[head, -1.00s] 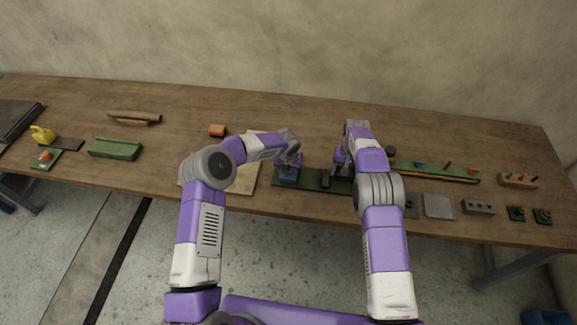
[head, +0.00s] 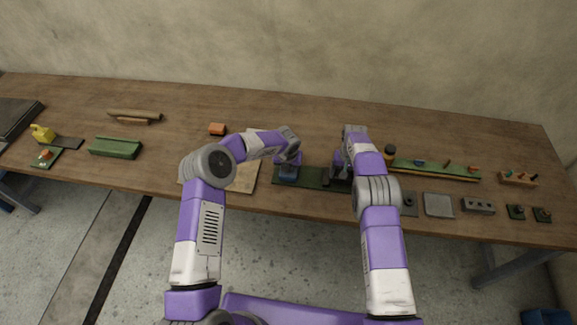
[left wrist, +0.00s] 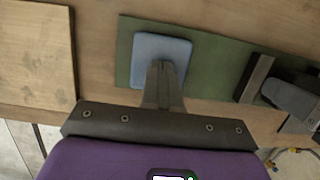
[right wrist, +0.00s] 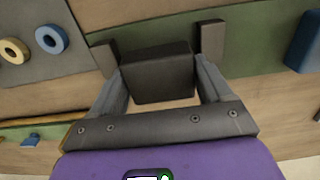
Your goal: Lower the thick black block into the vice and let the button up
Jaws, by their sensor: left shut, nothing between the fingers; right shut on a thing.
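The thick black block (right wrist: 157,75) is between the fingers of my right gripper (right wrist: 160,88), which is shut on it. In the right wrist view it appears between the vice's two dark jaws (right wrist: 105,58) (right wrist: 212,40); I cannot tell how low it sits. The vice's green base (head: 310,178) lies at the table's front middle. The blue button (left wrist: 150,50) is at the left end of the base. My left gripper (left wrist: 163,68) is shut and empty, its fingertips over the button and seemingly touching it. The right gripper (head: 341,168) also shows in the head view.
A pale board (head: 240,180) lies left of the vice. To the right are a grey plate (head: 438,205), a drilled grey block (head: 478,206) and a long green rack (head: 435,170). An orange block (head: 217,129) lies farther back. The table behind the vice is clear.

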